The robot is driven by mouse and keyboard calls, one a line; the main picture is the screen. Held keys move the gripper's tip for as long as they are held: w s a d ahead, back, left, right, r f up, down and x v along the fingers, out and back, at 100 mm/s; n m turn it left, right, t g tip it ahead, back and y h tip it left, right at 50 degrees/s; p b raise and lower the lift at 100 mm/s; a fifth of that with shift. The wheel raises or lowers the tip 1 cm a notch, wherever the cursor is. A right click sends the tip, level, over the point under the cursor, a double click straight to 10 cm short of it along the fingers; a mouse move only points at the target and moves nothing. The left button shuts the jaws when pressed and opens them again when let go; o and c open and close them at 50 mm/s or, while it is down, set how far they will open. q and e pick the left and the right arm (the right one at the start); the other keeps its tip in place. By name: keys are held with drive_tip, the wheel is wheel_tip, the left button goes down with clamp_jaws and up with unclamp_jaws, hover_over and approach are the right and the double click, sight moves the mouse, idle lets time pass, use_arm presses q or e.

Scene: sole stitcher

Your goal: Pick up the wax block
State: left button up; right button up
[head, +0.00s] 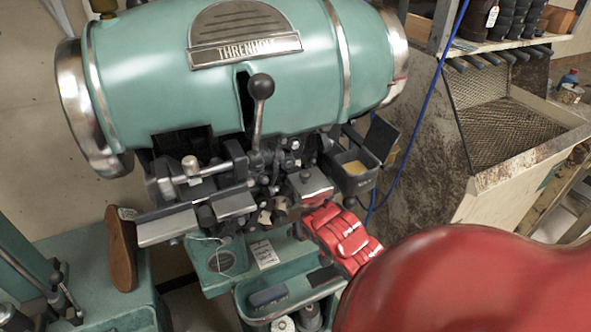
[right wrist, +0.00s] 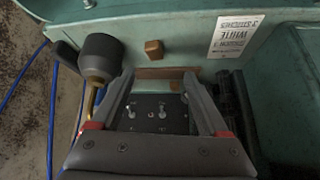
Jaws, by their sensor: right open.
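I cannot tell for sure which thing is the wax block. In the right wrist view a flat brown bar (right wrist: 166,73) lies at the fingertips, and a small brown cube (right wrist: 153,48) sits beyond them against a teal face. My right gripper (right wrist: 157,78) is open, its two fingers on either side of the bar's near edge; contact cannot be told. In the head view its red wrist (head: 345,240) reaches in from the lower right to the machine, and the fingertips are hidden. A dark open box (head: 352,172) with a yellowish inside stands just beyond. My left gripper is not seen.
The teal stitcher (head: 150,70) fills the upper middle, with a black-knobbed lever (head: 261,92). A teal tray (head: 245,313) with spools lies below. A brown shoe sole (head: 121,250) stands at left. A mesh bin (head: 500,130) is at right. A blue cable hangs between.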

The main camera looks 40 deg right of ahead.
drive_tip(key=shift+s+d+f, duration=0.2)
drive_tip(key=shift+d, duration=0.05)
drive_tip(key=shift+w+d+f, duration=0.15)
drive_tip(key=shift+f, duration=0.55)
drive_tip(key=shift+g, duration=0.3)
drive_tip(key=p+x, duration=0.1)
drive_tip(key=x, duration=0.3)
drive_tip(key=shift+w+d+f, duration=0.2)
drive_tip(key=shift+w+f, duration=0.1)
drive_tip(key=shift+f, duration=0.2)
drive_tip(key=shift+c, duration=0.3)
clamp_jaws()
